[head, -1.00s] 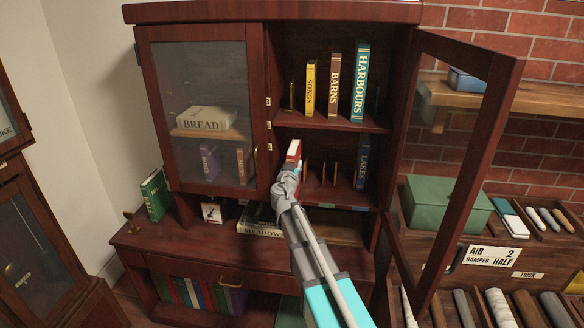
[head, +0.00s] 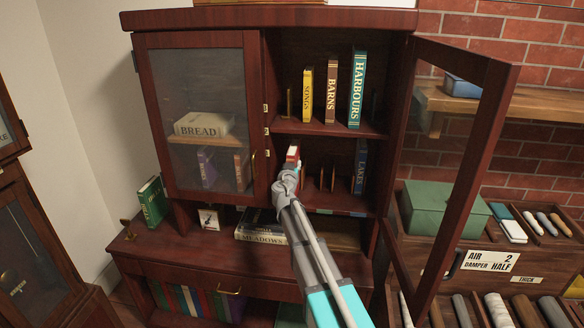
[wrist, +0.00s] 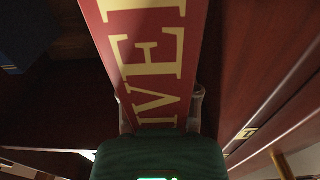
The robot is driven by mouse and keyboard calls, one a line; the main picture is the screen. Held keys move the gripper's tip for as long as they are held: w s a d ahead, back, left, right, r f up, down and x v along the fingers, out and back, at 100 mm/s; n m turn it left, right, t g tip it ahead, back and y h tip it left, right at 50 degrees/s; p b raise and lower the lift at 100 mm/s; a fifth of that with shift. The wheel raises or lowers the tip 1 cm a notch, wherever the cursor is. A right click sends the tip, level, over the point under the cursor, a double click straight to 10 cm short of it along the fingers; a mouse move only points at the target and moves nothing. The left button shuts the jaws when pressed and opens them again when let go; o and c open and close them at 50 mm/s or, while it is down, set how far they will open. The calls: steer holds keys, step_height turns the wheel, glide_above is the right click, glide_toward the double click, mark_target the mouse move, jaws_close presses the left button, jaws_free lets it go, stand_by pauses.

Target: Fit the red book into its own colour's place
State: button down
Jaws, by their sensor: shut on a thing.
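The red book (head: 293,153) shows its red face and pale top in the lower bay of the open cabinet. My gripper (head: 289,172) is shut on it, at the left end of that bay. In the wrist view the red book (wrist: 135,50) fills the middle, with large yellow letters on its spine, between the fingers of my gripper (wrist: 160,108). Thin upright dividers (head: 321,178) stand to the right of the book. Coloured strips (head: 340,212) run along the front edge of the lower shelf; my arm hides part of that edge. I cannot tell whether the book touches the shelf.
A blue LAKES book (head: 360,166) stands right of the dividers. Yellow SONGS (head: 307,95), brown BARNS (head: 331,88) and teal HARBOURS (head: 357,88) books stand on the shelf above. The open glass door (head: 452,150) is at right; the shut door (head: 203,115) is close at left.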

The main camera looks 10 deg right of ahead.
steer(key=shift+f+b+x, duration=0.2)
steer(key=shift+b+x, duration=0.05)
steer(key=shift+x, duration=1)
steer(key=shift+f+b+x, duration=0.2)
steer(key=shift+f+x, duration=0.05)
steer(key=shift+x, duration=1)
steer(key=shift+c, duration=1.2)
jaws_free()
steer(key=shift+d, duration=0.1)
steer(key=shift+s, duration=0.15)
steer(key=v, duration=1.1)
steer(key=shift+s, duration=0.4)
